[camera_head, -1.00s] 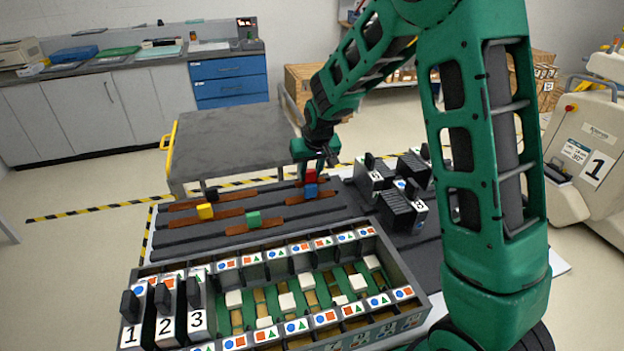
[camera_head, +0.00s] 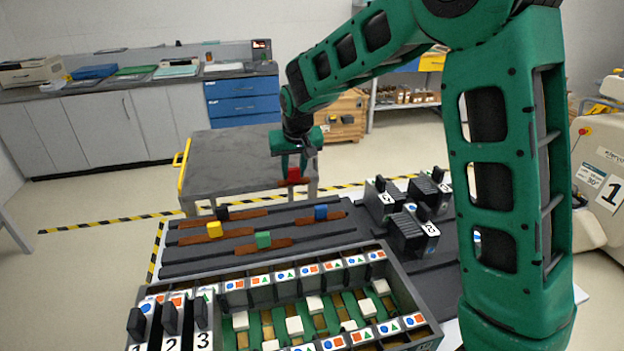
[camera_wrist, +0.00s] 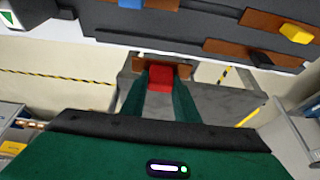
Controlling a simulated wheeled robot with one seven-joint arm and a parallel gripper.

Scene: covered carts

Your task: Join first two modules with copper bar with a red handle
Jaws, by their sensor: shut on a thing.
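My gripper (camera_head: 293,163) is shut on the red handle (camera_head: 294,174) of a copper bar (camera_head: 294,183) and holds it in the air beyond the far edge of the work table. In the wrist view, the red handle (camera_wrist: 160,77) sits between the green fingers, with the copper bar (camera_wrist: 182,70) across their tips. The numbered modules 1 (camera_head: 137,322), 2 (camera_head: 170,318) and 3 (camera_head: 203,315) stand side by side at the left end of the grey rack (camera_head: 425,310), partly cut off by the frame's lower edge.
Copper bars with yellow (camera_head: 215,230), black (camera_head: 222,213), green (camera_head: 263,240) and blue (camera_head: 321,212) handles lie on the dark slotted board (camera_head: 200,262). Several dark modules (camera_head: 413,236) stand to the right. A grey cart (camera_head: 225,160) is behind.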

